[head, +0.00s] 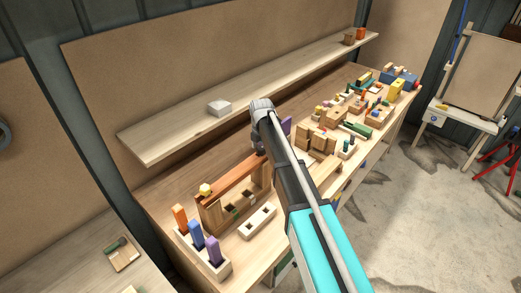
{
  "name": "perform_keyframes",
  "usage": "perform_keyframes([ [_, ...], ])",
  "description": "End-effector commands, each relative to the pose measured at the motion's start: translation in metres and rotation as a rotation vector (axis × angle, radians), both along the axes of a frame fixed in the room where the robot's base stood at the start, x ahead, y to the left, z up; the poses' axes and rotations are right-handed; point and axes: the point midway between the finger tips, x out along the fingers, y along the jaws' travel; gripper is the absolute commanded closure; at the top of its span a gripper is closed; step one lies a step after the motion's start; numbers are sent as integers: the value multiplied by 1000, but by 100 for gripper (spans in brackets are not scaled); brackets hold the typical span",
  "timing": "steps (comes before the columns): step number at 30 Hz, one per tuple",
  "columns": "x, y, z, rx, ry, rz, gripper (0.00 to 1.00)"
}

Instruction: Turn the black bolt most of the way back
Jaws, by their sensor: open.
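My arm reaches up from the bottom of the head view and bends over the bench. Its dark lower end, with my gripper (258,146), points down beside the reddish-brown board on the wooden stand (226,184). The gripper is open, but it is small and largely covered by my own arm, so its fingers are hard to make out. I cannot pick out the black bolt in this view. It may be hidden behind my arm or too small to tell. I cannot tell whether the gripper touches anything.
A white holder (219,266) with orange, blue and purple blocks stands at the bench's near end. A white slotted block (257,221) lies to its right. Several wooden blocks and toys crowd the bench's far part. A shelf (170,139) with a white block (219,107) runs above.

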Motion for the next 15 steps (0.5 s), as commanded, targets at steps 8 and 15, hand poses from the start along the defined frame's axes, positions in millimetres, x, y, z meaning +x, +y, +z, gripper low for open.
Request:
perform_keyframes([
  [8, 0, 0, -1, 0, 0, 0, 11],
  [15, 0, 0, -1, 0, 0, 0, 36],
])
